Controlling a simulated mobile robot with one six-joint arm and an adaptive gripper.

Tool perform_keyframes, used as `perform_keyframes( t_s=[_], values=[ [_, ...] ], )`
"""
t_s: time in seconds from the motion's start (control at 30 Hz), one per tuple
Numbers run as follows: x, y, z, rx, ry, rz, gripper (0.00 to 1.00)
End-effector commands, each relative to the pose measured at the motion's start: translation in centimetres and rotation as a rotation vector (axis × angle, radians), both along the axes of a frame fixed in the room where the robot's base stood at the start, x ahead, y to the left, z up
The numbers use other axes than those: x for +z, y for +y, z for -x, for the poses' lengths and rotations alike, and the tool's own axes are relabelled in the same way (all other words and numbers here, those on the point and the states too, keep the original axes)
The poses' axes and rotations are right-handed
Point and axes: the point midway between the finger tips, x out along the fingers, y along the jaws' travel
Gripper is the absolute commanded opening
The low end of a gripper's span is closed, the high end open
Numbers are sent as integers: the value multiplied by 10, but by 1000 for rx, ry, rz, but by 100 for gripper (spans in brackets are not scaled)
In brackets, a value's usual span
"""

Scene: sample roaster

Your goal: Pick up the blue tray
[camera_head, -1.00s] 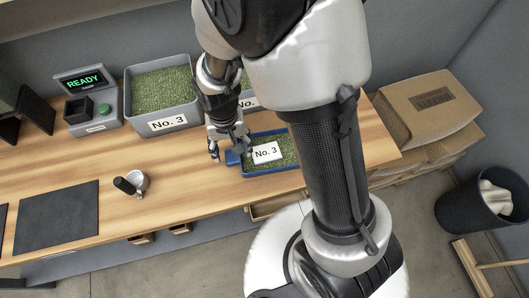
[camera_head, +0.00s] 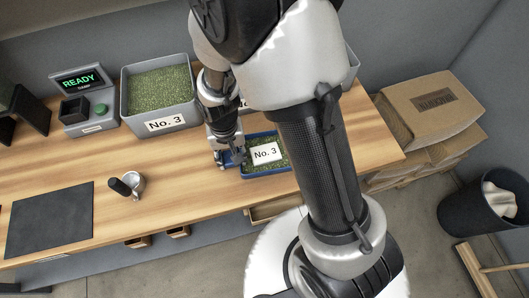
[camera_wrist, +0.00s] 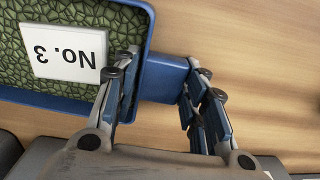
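The blue tray (camera_head: 272,173) holds green beans and a white "No. 3" card (camera_head: 265,153). It sits on the wooden bench; its right part is behind my arm. In the wrist view the tray's blue rim (camera_wrist: 55,103) is at upper left, and a short blue handle (camera_wrist: 163,78) sticks out to the right. My gripper (camera_head: 230,158) is at the handle on the tray's left side. In the wrist view my gripper (camera_wrist: 160,72) is open, one finger over the tray's rim and the other by the handle's outer end. Contact cannot be told.
A grey bin of green beans (camera_head: 160,95) labelled "No. 3" stands behind, with another grey bin partly hidden by my arm. A device reading "READY" (camera_head: 82,82), a small metal cup with a dark handle (camera_head: 130,184) and a dark mat (camera_head: 50,218) lie left. Bench between is clear.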

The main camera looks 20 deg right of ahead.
Motion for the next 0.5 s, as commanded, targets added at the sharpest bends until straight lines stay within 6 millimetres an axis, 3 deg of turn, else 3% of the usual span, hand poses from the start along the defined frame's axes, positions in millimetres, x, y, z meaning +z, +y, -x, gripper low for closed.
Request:
perform_keyframes(
  t_s=[0.5],
  values=[
    [-1,0,1,0,2,1,3]
  ],
)
